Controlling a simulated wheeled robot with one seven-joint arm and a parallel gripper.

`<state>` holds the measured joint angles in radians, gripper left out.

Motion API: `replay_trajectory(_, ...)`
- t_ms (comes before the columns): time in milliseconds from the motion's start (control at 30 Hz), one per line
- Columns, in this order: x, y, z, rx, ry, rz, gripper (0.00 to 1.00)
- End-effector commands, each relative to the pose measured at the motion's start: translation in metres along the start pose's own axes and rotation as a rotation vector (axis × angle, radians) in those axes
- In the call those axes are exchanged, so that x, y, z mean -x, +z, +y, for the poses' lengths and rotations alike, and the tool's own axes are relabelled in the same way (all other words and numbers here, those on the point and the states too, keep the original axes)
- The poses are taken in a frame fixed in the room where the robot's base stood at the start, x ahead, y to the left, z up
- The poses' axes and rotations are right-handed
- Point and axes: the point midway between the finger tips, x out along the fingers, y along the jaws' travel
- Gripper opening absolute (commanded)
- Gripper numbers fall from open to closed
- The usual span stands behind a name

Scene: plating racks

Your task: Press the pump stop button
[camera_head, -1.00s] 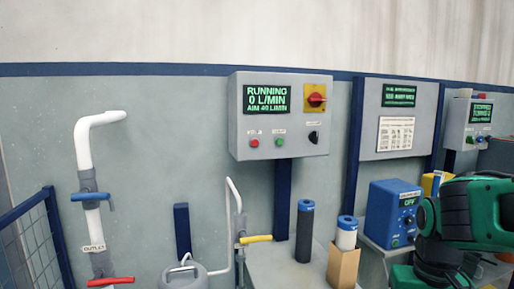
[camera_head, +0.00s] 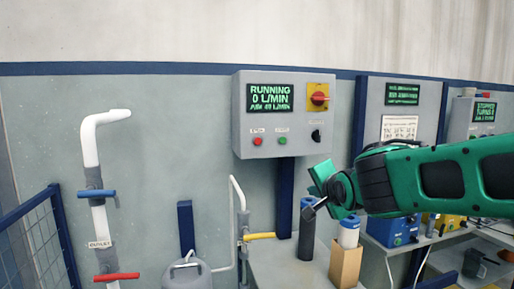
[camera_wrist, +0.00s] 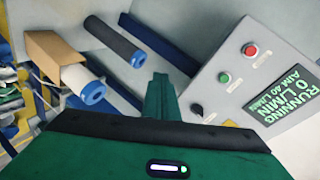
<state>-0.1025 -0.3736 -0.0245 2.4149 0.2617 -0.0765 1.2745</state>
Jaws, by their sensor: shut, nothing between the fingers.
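The grey pump control box (camera_head: 243,130) hangs on the wall. Its screen (camera_head: 270,97) reads RUNNING, 0 L/MIN, with an aim line below. Below the screen are a red button (camera_head: 258,141), a green button (camera_head: 283,141) and a black knob (camera_head: 316,135); their small labels are unreadable. The wrist view also shows the red button (camera_wrist: 249,49) and green button (camera_wrist: 225,77). My gripper (camera_head: 314,194) is shut and empty, below and right of the box, apart from the buttons. Its green fingers (camera_wrist: 160,96) show together in the wrist view.
A red rotary switch (camera_head: 319,98) on a yellow plate is at the box's upper right. A dark cylinder (camera_head: 306,235) and a white one (camera_head: 348,236) in a cardboard box (camera_head: 345,267) stand below my gripper. Pipes with valves (camera_head: 100,193) are at left.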

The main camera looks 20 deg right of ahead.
Motion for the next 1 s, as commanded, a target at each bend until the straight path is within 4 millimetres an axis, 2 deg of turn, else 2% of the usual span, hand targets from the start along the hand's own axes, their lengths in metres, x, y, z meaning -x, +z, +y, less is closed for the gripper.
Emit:
replay_trajectory(33,0.000,0.013,-0.030,-0.067,-0.091,-0.010,0.00)
replay_trajectory(100,0.004,0.027,-0.067,-0.164,-0.205,-0.030,0.00)
replay_trajectory(200,0.012,0.044,-0.105,-0.271,-0.324,-0.068,0.00)
replay_trajectory(300,0.020,0.053,-0.127,-0.338,-0.395,-0.098,0.00)
replay_trajectory(433,0.024,0.058,-0.138,-0.370,-0.428,-0.114,0.00)
replay_trajectory(767,0.023,0.058,-0.138,-0.371,-0.427,-0.113,0.00)
replay_trajectory(1000,0.003,0.058,-0.146,-0.371,-0.425,-0.113,0.00)
